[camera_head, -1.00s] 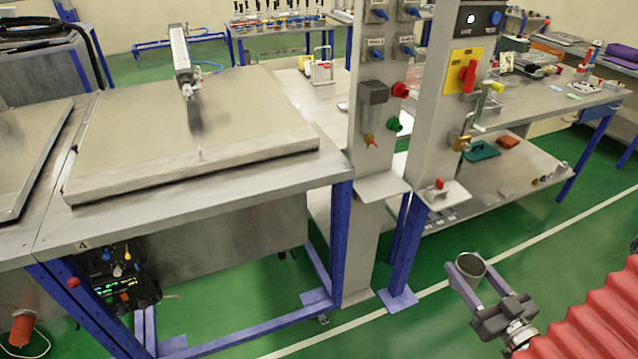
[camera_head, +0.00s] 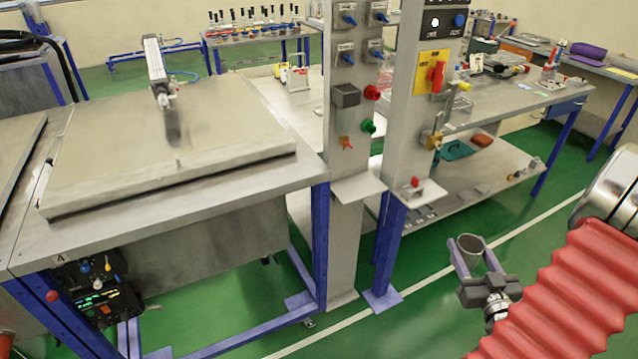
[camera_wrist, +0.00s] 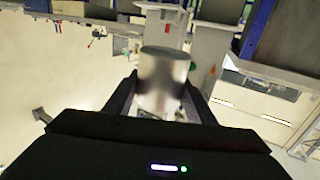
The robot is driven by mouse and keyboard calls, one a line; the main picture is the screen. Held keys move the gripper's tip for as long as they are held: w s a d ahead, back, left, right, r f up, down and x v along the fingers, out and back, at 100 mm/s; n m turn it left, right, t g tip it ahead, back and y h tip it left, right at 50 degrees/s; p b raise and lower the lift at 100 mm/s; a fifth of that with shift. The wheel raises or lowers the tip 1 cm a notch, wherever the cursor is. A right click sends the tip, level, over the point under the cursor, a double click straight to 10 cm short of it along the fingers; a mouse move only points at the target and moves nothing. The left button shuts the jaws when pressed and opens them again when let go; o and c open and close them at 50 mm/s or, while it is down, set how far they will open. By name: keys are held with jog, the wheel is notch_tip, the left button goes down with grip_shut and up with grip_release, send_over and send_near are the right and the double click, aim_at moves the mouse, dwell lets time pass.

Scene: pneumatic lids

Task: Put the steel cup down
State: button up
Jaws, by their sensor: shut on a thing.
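The steel cup (camera_head: 470,246) is held between the two fingers of my gripper (camera_head: 468,257), at the lower right of the head view. The cup is roughly upright, with its dark open mouth facing up. It is in the air in front of the green floor, touching no surface that I can see. In the wrist view the cup (camera_wrist: 163,80) shows as a shiny grey cylinder between the dark fingers of my gripper (camera_wrist: 163,98).
A steel bench (camera_head: 255,207) with a large closed lid (camera_head: 165,145) stands at the left. Two grey columns with valves and switches (camera_head: 352,150) rise in the middle. A long workbench (camera_head: 520,97) with a lower shelf (camera_head: 465,185) is behind. Open green floor (camera_head: 430,325) lies around my gripper.

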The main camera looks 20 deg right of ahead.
aim_at(460, 240)
jog(key=shift+m+g+h, duration=0.3)
jog(key=shift+m+h, duration=0.1)
jog(key=shift+h, duration=0.3)
jog(key=w, duration=0.3)
jog(key=w+d, duration=0.1)
jog(key=w, duration=0.1)
jog(key=shift+r, duration=0.25)
jog(key=w+a+r, duration=0.2)
jog(key=w+a, duration=1)
jog(key=w, duration=0.5)
jog(key=w+a+r+n+t+y, duration=0.1)
jog(key=w+a+y, duration=0.3)
jog(key=a, duration=1.1)
jog(key=w+a+r+n+t+y, duration=0.1)
jog(key=w+a+n+y, duration=0.3)
jog(key=a, duration=1.2)
jog(key=shift+w, duration=0.75)
